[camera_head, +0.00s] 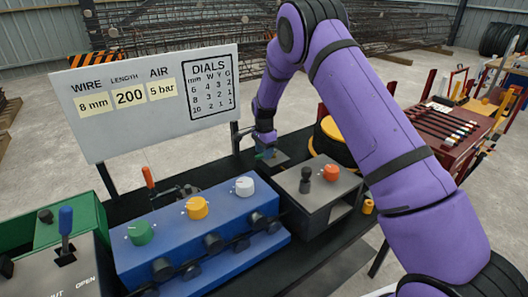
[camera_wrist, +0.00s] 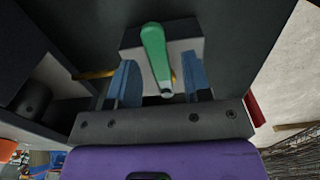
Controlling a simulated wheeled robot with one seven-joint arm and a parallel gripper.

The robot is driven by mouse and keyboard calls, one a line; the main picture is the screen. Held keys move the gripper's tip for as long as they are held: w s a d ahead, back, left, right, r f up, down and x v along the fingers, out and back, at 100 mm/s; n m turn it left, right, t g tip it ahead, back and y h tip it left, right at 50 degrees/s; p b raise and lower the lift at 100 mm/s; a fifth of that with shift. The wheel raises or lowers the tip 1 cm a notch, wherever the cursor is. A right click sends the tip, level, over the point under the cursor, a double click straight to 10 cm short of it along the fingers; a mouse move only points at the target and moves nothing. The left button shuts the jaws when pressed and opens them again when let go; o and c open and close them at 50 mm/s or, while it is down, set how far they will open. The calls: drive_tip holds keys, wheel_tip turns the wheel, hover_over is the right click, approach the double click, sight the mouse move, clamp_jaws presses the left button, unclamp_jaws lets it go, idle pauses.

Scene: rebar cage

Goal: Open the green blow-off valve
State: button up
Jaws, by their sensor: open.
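My gripper (camera_wrist: 160,70) is open, with one blue finger on each side of the handle. A gap shows between the handle and each finger, so it does not look gripped. In the head view my gripper (camera_head: 264,150) is low at the back of the black bench, behind the blue dial box. The handle cannot be made out clearly there.
The blue box (camera_head: 180,250) with green, orange and white dials stands front left of my gripper. A grey box (camera_head: 318,194) with a black lever and red knob stands close in front. The sign board (camera_head: 155,100) is at left, and a yellow-topped reel (camera_head: 331,128) at right.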

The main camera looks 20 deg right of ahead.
drive_tip(key=shift+f, duration=0.15)
drive_tip(key=shift+c, duration=0.3)
clamp_jaws()
